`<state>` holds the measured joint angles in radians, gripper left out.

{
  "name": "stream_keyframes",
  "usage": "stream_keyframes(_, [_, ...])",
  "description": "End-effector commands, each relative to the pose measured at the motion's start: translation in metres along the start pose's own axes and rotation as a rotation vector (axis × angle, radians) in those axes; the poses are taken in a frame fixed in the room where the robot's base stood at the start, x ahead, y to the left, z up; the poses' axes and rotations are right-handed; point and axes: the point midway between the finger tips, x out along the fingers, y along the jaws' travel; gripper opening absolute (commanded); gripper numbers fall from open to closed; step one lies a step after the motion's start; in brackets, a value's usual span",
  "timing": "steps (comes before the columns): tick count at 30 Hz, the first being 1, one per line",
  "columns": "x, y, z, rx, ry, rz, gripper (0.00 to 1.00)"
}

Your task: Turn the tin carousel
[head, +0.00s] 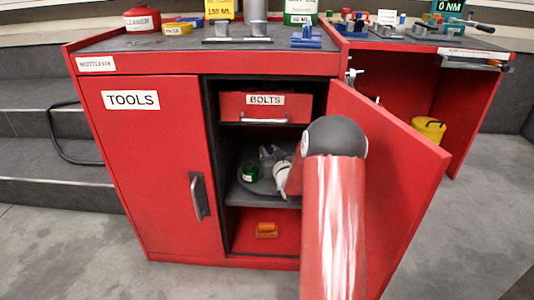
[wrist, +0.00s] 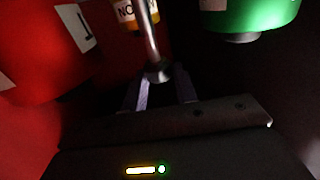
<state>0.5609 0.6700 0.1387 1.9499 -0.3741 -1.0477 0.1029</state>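The tin carousel (head: 244,187) is a round dark tray on the middle shelf of the open right compartment. A small green tin (head: 250,173) stands on its left side; my arm hides its right part. My gripper (head: 268,154) reaches in over the carousel, partly hidden by my arm. In the wrist view its two fingers (wrist: 160,88) are apart. A metal rod with a round knob (wrist: 158,71) shows between and just beyond the fingertips; I cannot tell whether they touch. A red tin (wrist: 45,50), an orange-labelled tin (wrist: 137,12) and a green tin (wrist: 245,15) surround the rod.
The open red door (head: 395,165) stands right of my arm. The BOLTS drawer (head: 265,106) is above the carousel, and an orange object (head: 266,230) lies on the compartment floor below. The TOOLS door (head: 150,160) is closed at left.

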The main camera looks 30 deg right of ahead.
Motion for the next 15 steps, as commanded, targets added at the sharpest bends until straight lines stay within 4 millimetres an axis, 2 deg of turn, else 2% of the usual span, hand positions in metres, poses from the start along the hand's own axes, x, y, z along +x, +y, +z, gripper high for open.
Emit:
stream_keyframes(1, [0.0005,-0.0007,-0.001,0.0,0.002,-0.001,0.36])
stream_keyframes(4, [0.0003,-0.0006,-0.0007,0.0,0.001,0.0,0.49])
stream_keyframes(12, [-0.0004,-0.0003,0.0001,0.0,0.0,0.001,0.49])
stream_keyframes(15, [-0.0063,0.0,0.0004,0.0,-0.002,0.001,0.49])
